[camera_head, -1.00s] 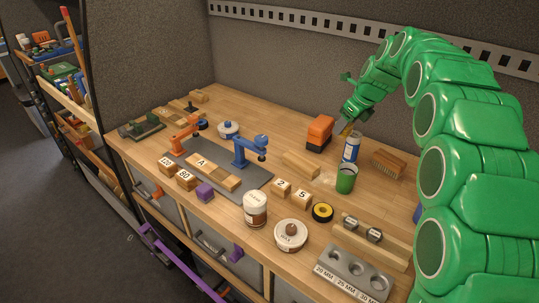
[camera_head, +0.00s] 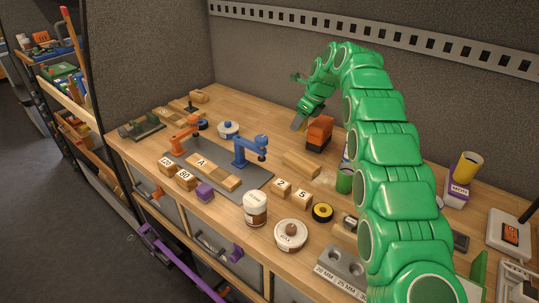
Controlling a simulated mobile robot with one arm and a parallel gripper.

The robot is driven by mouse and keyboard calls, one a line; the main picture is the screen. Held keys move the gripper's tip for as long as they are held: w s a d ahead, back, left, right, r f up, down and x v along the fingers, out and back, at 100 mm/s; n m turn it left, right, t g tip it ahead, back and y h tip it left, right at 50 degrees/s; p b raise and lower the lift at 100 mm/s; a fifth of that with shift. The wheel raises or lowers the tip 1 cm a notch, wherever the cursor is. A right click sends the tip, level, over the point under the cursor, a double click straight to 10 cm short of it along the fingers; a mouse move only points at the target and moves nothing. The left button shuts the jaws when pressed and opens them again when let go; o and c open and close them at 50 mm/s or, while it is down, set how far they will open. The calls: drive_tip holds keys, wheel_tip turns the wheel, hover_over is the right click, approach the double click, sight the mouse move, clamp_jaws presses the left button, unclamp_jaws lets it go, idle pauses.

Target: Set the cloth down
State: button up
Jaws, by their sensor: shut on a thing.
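My gripper (camera_head: 304,114) is at the end of my green arm, over the back part of the wooden bench, just left of the orange-and-dark block. It points down and is shut on a small greyish-brown piece (camera_head: 298,125), which I take to be the cloth. Only a short part of it shows below the jaws; the rest is hidden by the gripper. I cannot tell whether its lower edge touches the bench (camera_head: 270,130).
The orange-and-dark block (camera_head: 319,133) stands close on the right. Blue (camera_head: 250,149) and orange (camera_head: 185,133) clamps stand on a grey mat at the front left. My arm partly covers a green cup (camera_head: 344,181). The bench behind the blue clamp is mostly clear.

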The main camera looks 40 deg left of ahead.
sight(270, 154)
drive_tip(key=s+a+f+n, duration=0.1)
drive_tip(key=s+a, duration=0.1)
drive_tip(key=s+a+f+n, duration=0.1)
drive_tip(key=s+a+f, duration=0.1)
drive_tip(key=a, duration=0.1)
drive_tip(key=s+a+f+n+g, duration=0.1)
drive_tip(key=s+a+f, duration=0.1)
drive_tip(key=a, duration=0.1)
drive_tip(key=shift+s+f, duration=0.15)
drive_tip(key=shift+f, duration=2.6)
drive_tip(key=o, duration=1.1)
drive_tip(key=shift+f, duration=0.1)
drive_tip(key=shift+o, duration=0.2)
drive_tip(key=v, duration=1.2)
drive_tip(key=shift+r, duration=0.25)
